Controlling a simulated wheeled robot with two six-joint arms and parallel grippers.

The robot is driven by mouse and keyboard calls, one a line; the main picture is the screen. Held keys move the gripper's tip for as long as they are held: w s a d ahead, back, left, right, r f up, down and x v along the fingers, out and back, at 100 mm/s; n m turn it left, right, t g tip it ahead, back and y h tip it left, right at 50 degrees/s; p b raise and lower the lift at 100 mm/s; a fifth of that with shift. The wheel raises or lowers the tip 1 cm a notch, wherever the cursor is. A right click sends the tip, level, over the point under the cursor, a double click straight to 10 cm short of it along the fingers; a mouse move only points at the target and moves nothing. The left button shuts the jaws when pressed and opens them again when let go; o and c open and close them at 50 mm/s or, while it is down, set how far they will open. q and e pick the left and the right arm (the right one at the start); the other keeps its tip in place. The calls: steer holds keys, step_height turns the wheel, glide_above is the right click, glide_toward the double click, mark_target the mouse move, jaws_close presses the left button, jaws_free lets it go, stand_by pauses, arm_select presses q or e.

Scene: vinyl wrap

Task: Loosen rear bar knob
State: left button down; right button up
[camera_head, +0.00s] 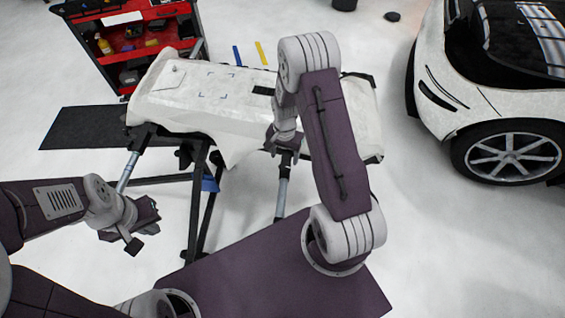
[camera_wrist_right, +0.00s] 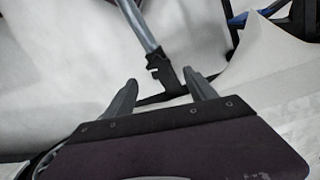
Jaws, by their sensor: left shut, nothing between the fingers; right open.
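In the right wrist view a grey bar (camera_wrist_right: 138,27) ends in a black clamp-like fitting (camera_wrist_right: 158,66), which lies ahead of and between my right fingertips. I cannot make out a separate knob on it. My right gripper (camera_wrist_right: 163,84) is open and empty, its two fingers spread on either side of the fitting; contact cannot be told. In the head view the right gripper is at the near edge of the white-covered panel (camera_head: 185,105), above a grey stand leg (camera_head: 282,190), partly hidden by my arm. My left gripper (camera_head: 146,226) is shut and empty, left of the stand.
The panel rests on a black stand (camera_head: 197,200) with a blue clamp (camera_head: 210,185). A red tool cart (camera_head: 135,42) stands behind at left, a dark mat (camera_head: 85,128) lies left, and a white car (camera_head: 480,95) is at right. Floor between stand and car is clear.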

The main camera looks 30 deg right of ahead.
mark_target(285, 166)
steer(key=f, duration=0.5)
steer(key=shift+d+f, duration=0.15)
steer(key=shift+d, duration=0.05)
steer(key=shift+a+f, duration=0.1)
steer(key=shift+f, duration=0.45)
steer(key=c, duration=1.4)
